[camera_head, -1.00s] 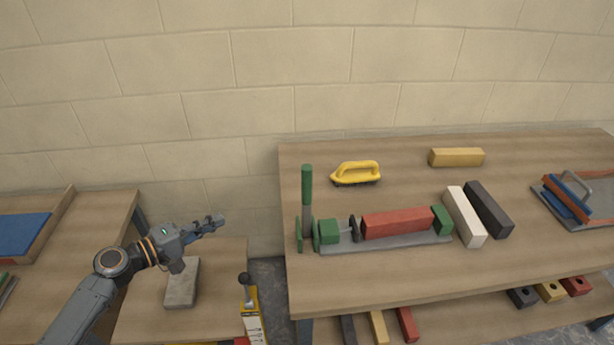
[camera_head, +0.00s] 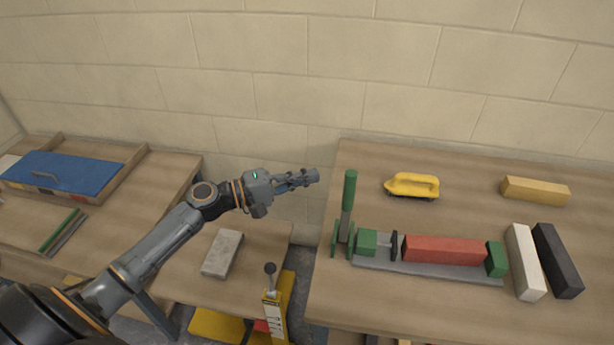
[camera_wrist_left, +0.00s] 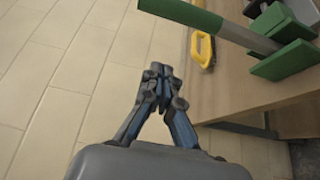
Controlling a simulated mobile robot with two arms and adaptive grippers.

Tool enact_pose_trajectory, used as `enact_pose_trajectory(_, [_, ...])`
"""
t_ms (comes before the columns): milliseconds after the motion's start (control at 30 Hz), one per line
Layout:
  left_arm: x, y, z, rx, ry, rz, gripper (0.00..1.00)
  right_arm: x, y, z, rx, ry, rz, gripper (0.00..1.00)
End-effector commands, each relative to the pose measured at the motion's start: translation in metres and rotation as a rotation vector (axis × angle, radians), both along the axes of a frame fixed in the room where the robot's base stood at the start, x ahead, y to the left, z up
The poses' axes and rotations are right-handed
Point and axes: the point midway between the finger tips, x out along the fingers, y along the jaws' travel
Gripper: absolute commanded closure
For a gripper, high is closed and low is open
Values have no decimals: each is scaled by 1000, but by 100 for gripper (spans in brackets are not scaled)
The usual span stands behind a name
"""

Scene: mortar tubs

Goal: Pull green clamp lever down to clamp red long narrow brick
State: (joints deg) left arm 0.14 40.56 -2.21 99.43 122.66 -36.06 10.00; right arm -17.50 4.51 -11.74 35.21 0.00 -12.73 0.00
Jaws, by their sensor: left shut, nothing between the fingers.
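The green clamp lever (camera_head: 348,200) stands upright at the left end of the clamp on the right-hand table. The red long narrow brick (camera_head: 444,251) lies in the clamp between a dark pad (camera_head: 394,246) and a green end block (camera_head: 496,259). My left gripper (camera_head: 312,177) is shut and empty. It is left of the lever's top and apart from it. In the left wrist view the gripper (camera_wrist_left: 160,75) shows with its fingertips together, and the lever (camera_wrist_left: 190,14) crosses the top right. My right gripper is not in view.
A yellow-handled tool (camera_head: 412,186) and a yellow brick (camera_head: 535,190) lie behind the clamp. White (camera_head: 525,262) and black (camera_head: 558,260) bricks lie to its right. A lower table with a grey block (camera_head: 222,253) stands left, across a gap. The wall is behind.

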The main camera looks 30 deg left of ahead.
Motion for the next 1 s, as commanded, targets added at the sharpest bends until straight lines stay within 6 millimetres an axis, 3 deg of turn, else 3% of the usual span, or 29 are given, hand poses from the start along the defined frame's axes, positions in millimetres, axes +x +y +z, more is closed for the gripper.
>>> enact_pose_trajectory(133, [24, -21, 6, -3, -1, 0, 100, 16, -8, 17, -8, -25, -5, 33])
enact_pose_trajectory(367, [52, -48, 5, -2, -1, 1, 100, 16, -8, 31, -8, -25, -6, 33])
enact_pose_trajectory(700, [20, -65, 2, -1, 2, 0, 100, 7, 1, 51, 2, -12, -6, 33])
enact_pose_trajectory(1000, [16, -67, 0, 0, 0, 1, 100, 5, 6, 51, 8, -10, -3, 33])
